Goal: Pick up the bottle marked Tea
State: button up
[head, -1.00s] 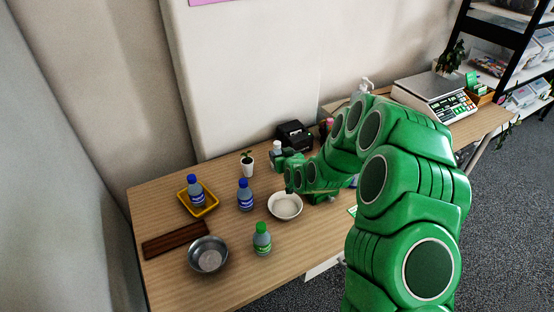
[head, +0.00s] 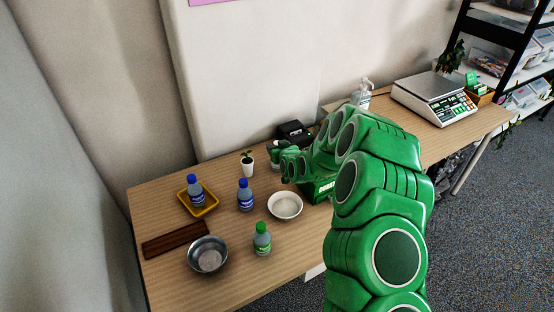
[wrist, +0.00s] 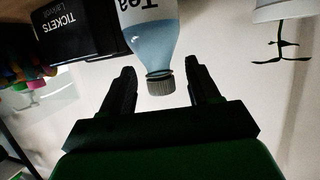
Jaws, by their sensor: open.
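The bottle marked Tea (wrist: 150,42) has a blue-grey body and a grey cap. In the wrist view it hangs from the top edge, as does the potted plant, so this view is upside down. Its cap lies between the two fingers of my gripper (wrist: 161,68), with a gap on each side. My gripper is open and holds nothing.
A black ticket printer (wrist: 85,25) and a white plant pot (head: 248,170) flank the bottle. Nearer are a white bowl (head: 285,206), blue-capped bottles (head: 245,196), a green-capped bottle (head: 262,240), a yellow tray (head: 211,208) and a metal bowl (head: 193,258).

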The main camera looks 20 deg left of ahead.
jog(key=shift+w+a+f, duration=0.2)
jog(key=shift+w+a, duration=0.1)
jog(key=shift+w, duration=0.1)
jog(key=shift+c, duration=0.2)
grip_shut()
